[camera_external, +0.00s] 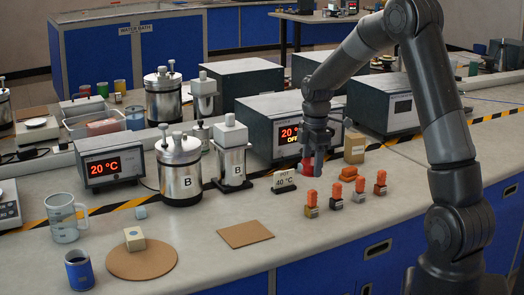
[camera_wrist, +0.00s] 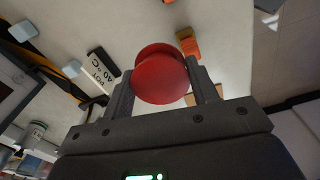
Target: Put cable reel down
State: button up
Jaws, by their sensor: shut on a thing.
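The cable reel (camera_wrist: 160,75) is red and round with a grooved middle. In the wrist view it sits between the two fingers of my gripper (camera_wrist: 163,92), which is shut on it. In the external view my gripper (camera_external: 316,152) points down, and the red reel (camera_external: 308,168) shows small and partly hidden at its fingers. I cannot tell exactly how high the reel is.
Several orange-topped pieces (camera_external: 336,199) stand on the bench just right of the reel. A box with a red display (camera_external: 270,125) stands behind. A cardboard box (camera_external: 354,148) is close on the right. A square brown mat (camera_external: 245,234) lies bare at front; a round mat (camera_external: 142,264) holds a cube.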

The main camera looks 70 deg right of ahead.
send_over(272, 211)
notch_tip(272, 211, down, 6)
jog(key=shift+s+d+f, duration=0.15)
jog(key=shift+f, duration=2.1)
jog(key=o, duration=1)
jog(key=shift+f, duration=0.15)
